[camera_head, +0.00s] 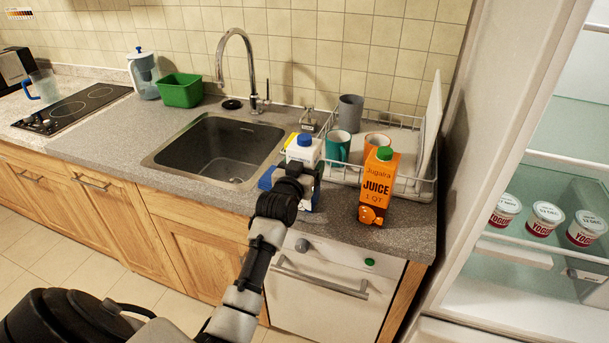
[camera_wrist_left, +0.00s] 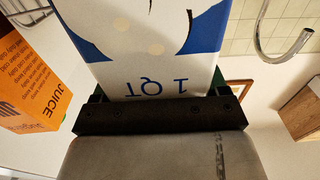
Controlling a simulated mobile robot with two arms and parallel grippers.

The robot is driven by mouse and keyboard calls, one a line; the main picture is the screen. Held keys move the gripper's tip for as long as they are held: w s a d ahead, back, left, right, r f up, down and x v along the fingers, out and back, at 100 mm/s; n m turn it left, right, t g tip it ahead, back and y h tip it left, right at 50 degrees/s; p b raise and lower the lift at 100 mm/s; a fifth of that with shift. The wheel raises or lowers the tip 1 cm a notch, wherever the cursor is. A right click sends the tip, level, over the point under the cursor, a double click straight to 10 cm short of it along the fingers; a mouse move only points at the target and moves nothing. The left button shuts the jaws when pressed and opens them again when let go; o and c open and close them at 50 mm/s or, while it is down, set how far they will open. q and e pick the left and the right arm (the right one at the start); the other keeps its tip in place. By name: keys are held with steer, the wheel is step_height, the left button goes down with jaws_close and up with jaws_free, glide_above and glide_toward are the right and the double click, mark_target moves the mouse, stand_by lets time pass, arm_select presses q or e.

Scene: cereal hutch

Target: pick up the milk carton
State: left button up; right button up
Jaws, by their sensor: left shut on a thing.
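The milk carton (camera_head: 304,150), white and blue with a blue cap, is upright at the front of the counter, between the sink and the dish rack. My left gripper (camera_head: 290,183) is shut on it from the front and hides part of its lower front. In the left wrist view, the milk carton (camera_wrist_left: 150,50) fills the upper middle, its "1 QT" print upside down, between the fingers of my left gripper (camera_wrist_left: 158,92). Whether its base touches the counter is hard to tell. My right gripper is not in view.
An orange juice carton (camera_head: 377,190) stands close to the right; it also shows in the wrist view (camera_wrist_left: 30,85). A dish rack (camera_head: 431,185) with cups is behind. The sink (camera_head: 215,150) is left. An open fridge (camera_head: 520,262) with yogurt cups is at right.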

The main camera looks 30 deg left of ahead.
mark_target(304, 136)
arm_select(q)
steer(key=shift+c, duration=1.1)
steer(key=shift+w+r, duration=0.1)
steer(key=shift+r, duration=0.05)
steer(key=shift+c, duration=0.8)
step_height(304, 136, up, 10)
steer(key=shift+b, duration=0.45)
